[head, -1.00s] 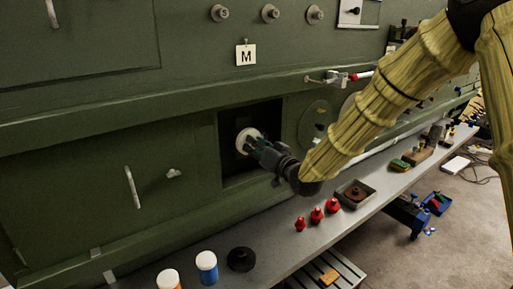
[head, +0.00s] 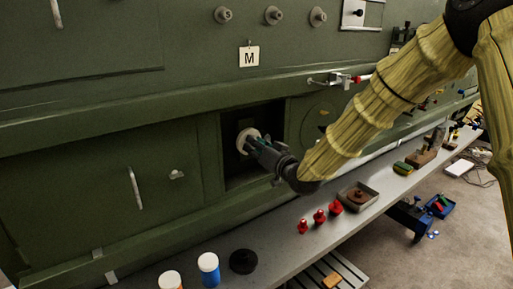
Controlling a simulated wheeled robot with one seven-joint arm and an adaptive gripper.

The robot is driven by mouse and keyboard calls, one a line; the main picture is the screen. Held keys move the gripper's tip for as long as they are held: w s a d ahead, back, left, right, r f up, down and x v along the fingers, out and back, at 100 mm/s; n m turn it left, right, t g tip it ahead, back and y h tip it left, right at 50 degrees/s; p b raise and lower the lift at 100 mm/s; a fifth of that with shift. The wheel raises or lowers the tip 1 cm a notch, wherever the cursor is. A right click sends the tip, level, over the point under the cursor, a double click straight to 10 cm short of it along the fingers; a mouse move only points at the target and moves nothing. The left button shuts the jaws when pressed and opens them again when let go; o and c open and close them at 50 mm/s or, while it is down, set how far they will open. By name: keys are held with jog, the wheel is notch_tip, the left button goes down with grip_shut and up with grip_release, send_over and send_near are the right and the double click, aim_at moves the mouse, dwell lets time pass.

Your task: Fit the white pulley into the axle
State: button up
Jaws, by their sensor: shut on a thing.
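The white pulley (head: 244,142) is a pale disc at the mouth of a dark square recess (head: 238,178) in the green panel. My gripper (head: 256,143) is shut on the pulley's right side and reaches in from the right. The pulley faces into the recess. The axle is not visible; the pulley, the gripper and the dark interior may hide it. I cannot tell whether the pulley touches an axle.
Below runs a grey shelf (head: 285,250) with a blue-and-white canister (head: 208,268), a black disc (head: 242,261), several red pieces (head: 320,216) and a tray (head: 358,199). An "M" tag (head: 249,57) hangs above the recess. Knobs (head: 273,15) stick out above.

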jog(key=shift+w+a, duration=0.1)
jog(key=o, duration=1.1)
jog(key=v, duration=0.5)
jog(key=shift+b, duration=0.35)
jog(key=shift+f, duration=0.1)
